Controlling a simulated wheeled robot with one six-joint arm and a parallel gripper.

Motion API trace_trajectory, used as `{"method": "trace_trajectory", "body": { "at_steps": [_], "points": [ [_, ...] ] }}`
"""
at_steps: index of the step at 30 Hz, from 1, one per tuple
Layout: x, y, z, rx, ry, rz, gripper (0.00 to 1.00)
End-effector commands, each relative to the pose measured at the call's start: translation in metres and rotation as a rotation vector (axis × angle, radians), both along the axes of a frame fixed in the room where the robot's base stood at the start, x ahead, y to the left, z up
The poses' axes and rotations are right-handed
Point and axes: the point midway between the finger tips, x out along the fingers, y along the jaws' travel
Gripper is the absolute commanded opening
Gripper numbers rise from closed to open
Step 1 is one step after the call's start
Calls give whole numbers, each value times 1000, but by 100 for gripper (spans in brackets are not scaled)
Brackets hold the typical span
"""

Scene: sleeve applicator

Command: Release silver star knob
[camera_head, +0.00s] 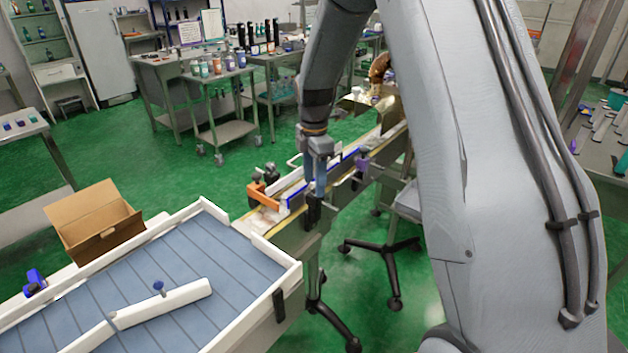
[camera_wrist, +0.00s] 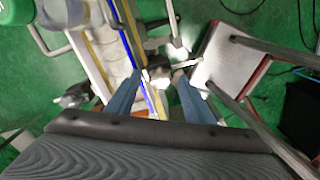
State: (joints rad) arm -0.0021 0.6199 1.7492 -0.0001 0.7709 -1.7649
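My gripper (camera_head: 317,192) points down at the near side of the conveyor, just above a dark clamp block (camera_head: 313,212). In the wrist view its two blue-grey fingers (camera_wrist: 163,78) stand apart. A small bright silvery and dark part (camera_wrist: 159,72) shows between and just beyond the fingertips; it may be the silver star knob, but its star shape is not clear. I cannot tell whether a finger touches it. In the head view the knob is too small or hidden at the fingers.
The narrow conveyor (camera_head: 258,222) has a blue-edged guide rail (camera_head: 296,200) and an orange bracket (camera_head: 264,194). A purple part (camera_head: 361,163) sits on the rail's near side. A pale-seated chair (camera_wrist: 226,58) stands close beside. A slatted table (camera_head: 222,262) and cardboard box (camera_head: 92,222) are at left.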

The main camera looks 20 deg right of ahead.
Motion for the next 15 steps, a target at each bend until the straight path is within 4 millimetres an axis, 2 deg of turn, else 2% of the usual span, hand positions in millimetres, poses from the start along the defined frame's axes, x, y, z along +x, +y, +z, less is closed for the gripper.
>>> {"method": "trace_trajectory", "body": {
  "at_steps": [8, 11, 15],
  "points": [
    [0, 0, 0, 0, 1, -1, 47],
    [1, 0, 7, 0, -2, -1, 47],
    [1, 0, 27, 0, -3, -1, 47]
  ]
}}
